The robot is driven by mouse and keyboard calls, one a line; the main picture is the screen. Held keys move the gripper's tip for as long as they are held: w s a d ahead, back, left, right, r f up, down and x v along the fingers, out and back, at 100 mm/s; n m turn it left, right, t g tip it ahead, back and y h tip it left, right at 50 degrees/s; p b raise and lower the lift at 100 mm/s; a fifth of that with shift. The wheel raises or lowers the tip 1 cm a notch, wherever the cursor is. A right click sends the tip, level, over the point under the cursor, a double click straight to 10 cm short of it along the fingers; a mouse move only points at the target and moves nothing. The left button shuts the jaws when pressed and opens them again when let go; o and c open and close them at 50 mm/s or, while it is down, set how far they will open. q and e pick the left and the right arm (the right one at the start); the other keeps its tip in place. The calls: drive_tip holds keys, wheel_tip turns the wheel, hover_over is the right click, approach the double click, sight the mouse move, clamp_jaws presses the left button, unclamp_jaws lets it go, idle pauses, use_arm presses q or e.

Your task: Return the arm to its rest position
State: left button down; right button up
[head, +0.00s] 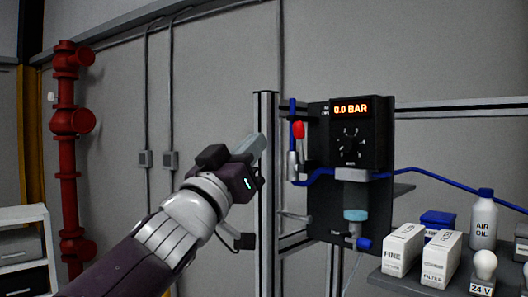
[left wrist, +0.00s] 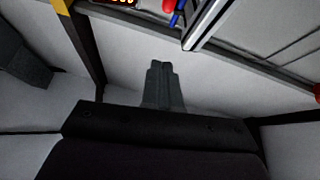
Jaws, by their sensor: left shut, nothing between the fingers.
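My left arm reaches up from the lower left of the head view. Its gripper (head: 256,143) is shut and empty, in front of the wall and just left of the upright metal post. In the left wrist view the two fingers (left wrist: 160,68) are pressed together with nothing between them. The black panel unit (head: 358,140) to the right shows 0.0 BAR. A red-handled lever (head: 298,131) stands upright at the panel's left side, apart from my gripper. My right gripper is in neither view.
The metal post (head: 266,200) stands close beside my left gripper. A blue hose (head: 432,172) runs right from the panel. A shelf at the lower right holds white filter boxes (head: 404,250), a bottle (head: 483,222) and a bulb. A red pipe (head: 70,160) stands at the left.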

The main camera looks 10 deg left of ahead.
use_arm(q)
drive_tip(key=w+a+f+n+g+y, duration=0.1)
drive_tip(key=a+f+g+y, duration=0.2)
drive_tip(key=f, duration=1)
drive_tip(key=a+f+n+g+y+b, duration=0.15)
drive_tip(key=f+g+y, duration=0.25)
drive_tip(key=f, duration=0.9)
drive_tip(key=w+a+f+g+y, duration=0.1)
drive_tip(key=a+f+g+y, duration=0.25)
drive_tip(key=f, duration=0.95)
drive_tip(key=s+a+f+g+b, duration=0.2)
drive_tip(key=s+f+g, duration=0.8)
drive_tip(key=s+f, duration=1.1)
wheel_tip(320, 180, down, 4)
drive_tip(key=shift+f+n, duration=0.15)
drive_tip(key=shift+n, duration=0.3)
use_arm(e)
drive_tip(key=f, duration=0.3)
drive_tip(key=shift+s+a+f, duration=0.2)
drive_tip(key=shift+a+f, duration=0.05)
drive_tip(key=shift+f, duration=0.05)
use_arm(q)
drive_tip(key=shift+s+a, duration=0.1)
